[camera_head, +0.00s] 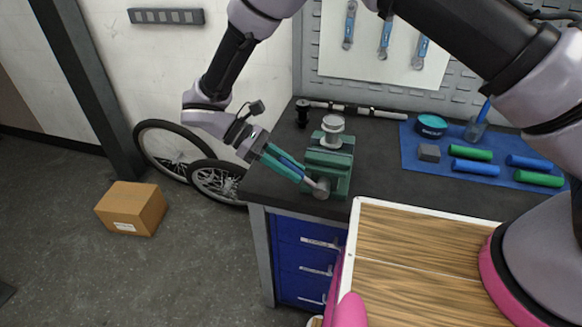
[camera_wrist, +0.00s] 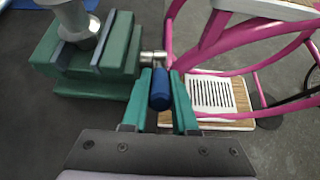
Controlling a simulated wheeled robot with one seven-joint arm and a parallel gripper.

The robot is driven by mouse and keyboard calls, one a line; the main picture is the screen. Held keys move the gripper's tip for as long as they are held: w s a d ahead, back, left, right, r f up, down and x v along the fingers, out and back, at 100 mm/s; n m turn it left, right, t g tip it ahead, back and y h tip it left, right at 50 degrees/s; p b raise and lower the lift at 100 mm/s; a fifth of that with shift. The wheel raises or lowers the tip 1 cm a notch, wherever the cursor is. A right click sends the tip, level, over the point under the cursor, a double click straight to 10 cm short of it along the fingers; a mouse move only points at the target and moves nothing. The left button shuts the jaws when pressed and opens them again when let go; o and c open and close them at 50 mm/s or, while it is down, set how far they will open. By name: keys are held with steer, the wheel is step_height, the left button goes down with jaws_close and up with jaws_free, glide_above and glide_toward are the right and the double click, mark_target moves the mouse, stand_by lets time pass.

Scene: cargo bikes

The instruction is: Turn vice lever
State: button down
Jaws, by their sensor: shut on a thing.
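A green bench vice (camera_head: 328,163) stands at the near left corner of the dark workbench, with a grey metal cylinder upright in its jaws. In the wrist view the vice (camera_wrist: 117,60) is at the upper left. Its lever has a blue grip (camera_wrist: 160,90) and a metal end that meets the vice's screw. My gripper (camera_head: 303,181) reaches down from the left, beside the front of the vice. In the wrist view the green fingers of my gripper (camera_wrist: 160,82) are shut around the blue grip. The far side of the vice is hidden.
A pink cargo bike with a wooden deck (camera_head: 420,235) stands close in front of the bench. A blue mat (camera_head: 408,150) holds green and blue rolls, a grey block and a teal tin. A cardboard box (camera_head: 131,208) and wheels (camera_head: 214,181) are on the left.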

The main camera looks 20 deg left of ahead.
steer(key=shift+f, duration=0.1)
steer(key=c, duration=0.7)
jaws_free()
